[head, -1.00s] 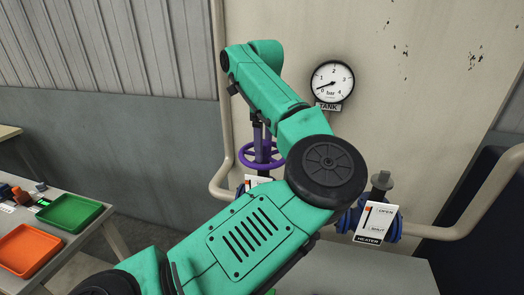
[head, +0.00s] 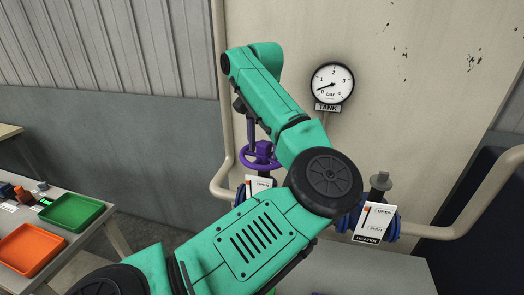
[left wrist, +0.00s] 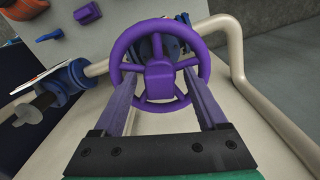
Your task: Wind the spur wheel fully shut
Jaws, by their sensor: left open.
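A purple handwheel (head: 262,163) with spokes stands on a valve at the tank's front. Its sign plate (head: 260,184) is partly hidden by my arm, so I cannot read its name. My left gripper (head: 251,137) is above the wheel, reaching down to it. In the left wrist view the wheel (left wrist: 159,80) lies straight ahead, with its square hub between the two spread fingers of the gripper (left wrist: 158,76). The fingertips are at the wheel's rim; I cannot tell whether they touch it. My right gripper is not in view.
A heater valve (head: 380,186) with an OPEN/SHUT plate (head: 374,220) stands to the right. A tank gauge (head: 332,83) hangs above, its needle near zero. Beige pipes (head: 470,215) flank the valves. A table (head: 88,232) with green and orange trays is at left.

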